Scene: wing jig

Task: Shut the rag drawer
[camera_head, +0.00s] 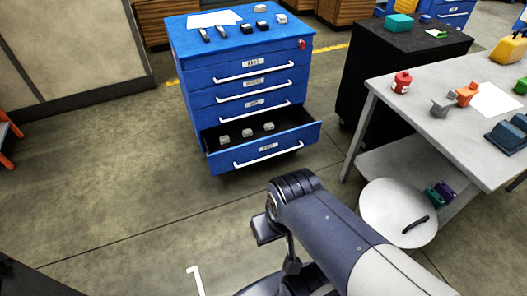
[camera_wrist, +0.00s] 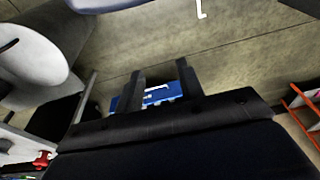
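A blue tool cabinet (camera_head: 240,75) stands at the upper middle of the head view. Its bottom drawer (camera_head: 266,154) is pulled out, with several small grey pieces (camera_head: 246,132) inside; its label is too small to read surely. The drawers above look shut. My gripper (camera_wrist: 163,82) shows in the wrist view with its two dark fingers apart and nothing between them. Beyond the fingers is part of the blue cabinet (camera_wrist: 160,95), with a pale handle. In the head view my arm is in front of the cabinet, apart from the drawer; its fingers are not clearly seen.
A black cabinet (camera_head: 385,65) stands behind. The floor (camera_head: 130,180) left of and before the drawer is clear.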

